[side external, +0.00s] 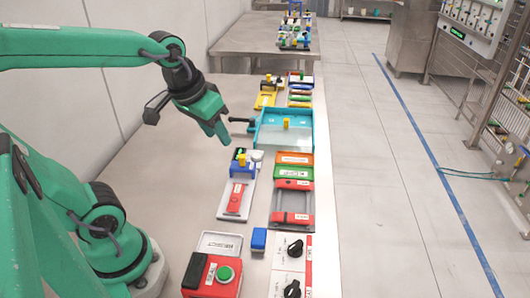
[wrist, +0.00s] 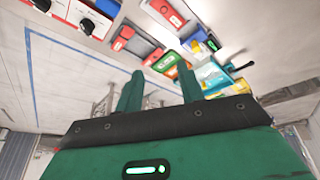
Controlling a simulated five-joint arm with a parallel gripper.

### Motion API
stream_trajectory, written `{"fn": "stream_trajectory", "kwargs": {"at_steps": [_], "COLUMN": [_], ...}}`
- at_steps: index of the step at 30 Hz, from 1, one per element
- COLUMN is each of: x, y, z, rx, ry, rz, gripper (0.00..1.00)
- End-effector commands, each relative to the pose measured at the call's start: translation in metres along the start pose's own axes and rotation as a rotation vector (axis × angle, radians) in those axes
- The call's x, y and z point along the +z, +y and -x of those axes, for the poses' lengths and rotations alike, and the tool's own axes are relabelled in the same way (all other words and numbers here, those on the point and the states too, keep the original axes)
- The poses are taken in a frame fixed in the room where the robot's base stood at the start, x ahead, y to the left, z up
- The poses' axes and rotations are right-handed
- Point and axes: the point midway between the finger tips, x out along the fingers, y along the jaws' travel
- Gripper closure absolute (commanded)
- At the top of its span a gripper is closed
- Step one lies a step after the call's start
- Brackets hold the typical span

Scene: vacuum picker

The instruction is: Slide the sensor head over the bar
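My gripper (side external: 222,138) hangs above the bench, left of the teal tray, with nothing in it. In the wrist view its two green fingers (wrist: 160,72) stand apart with a clear gap. A blue piece with a yellow and green top (side external: 240,165) sits on a narrow white plate below and right of my gripper; a red strip (side external: 236,197) lies on the same plate. To the right is a red and grey frame with bars (side external: 292,204). I cannot tell for sure which part is the sensor head or which is the bar.
A teal tray (side external: 262,138) with a yellow peg (side external: 286,123) and a black handle (side external: 240,120) stands behind. A red box with a green button (side external: 224,272), a blue block (side external: 258,239) and a panel with black knobs (side external: 295,247) are in front. The bench's left side is bare.

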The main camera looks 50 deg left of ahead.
Motion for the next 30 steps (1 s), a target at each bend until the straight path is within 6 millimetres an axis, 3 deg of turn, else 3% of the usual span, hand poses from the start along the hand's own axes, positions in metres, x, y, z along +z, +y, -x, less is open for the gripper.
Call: {"fn": "stream_trajectory", "kwargs": {"at_steps": [15, 30], "x": [-0.063, -0.095], "y": [-0.035, -0.081], "z": [-0.061, -0.141], "rx": [-0.071, -0.143], "ry": [-0.182, -0.333], "rz": [0.297, 0.561], "gripper": [0.62, 0.62]}}
